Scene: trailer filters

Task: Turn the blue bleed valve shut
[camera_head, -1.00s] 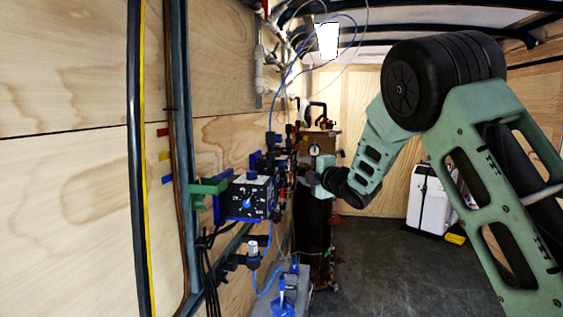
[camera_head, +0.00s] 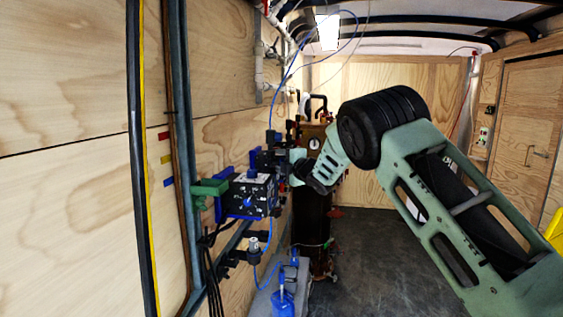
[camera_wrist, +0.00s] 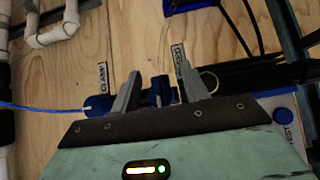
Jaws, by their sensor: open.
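My gripper (camera_wrist: 160,78) shows in the wrist view with two grey fingers spread apart. A dark blue handle-like part (camera_wrist: 160,92), which may be the bleed valve, sits between the fingers; I cannot tell whether they touch it. A second blue part (camera_wrist: 98,106) with a blue tube lies to the left of the fingers. In the head view my gripper (camera_head: 294,167) is at the left wall fittings, just behind the black control box (camera_head: 250,194). The fingertips and the valve there are too small or hidden to tell apart.
A green bracket (camera_head: 208,188) and the control box jut from the wooden left wall. A brown cylinder (camera_head: 312,215) stands behind my gripper. Blue tubing hangs around the fittings. In the wrist view, black hoses (camera_wrist: 255,72) run right of the fingers. The dark floor (camera_head: 385,265) is open.

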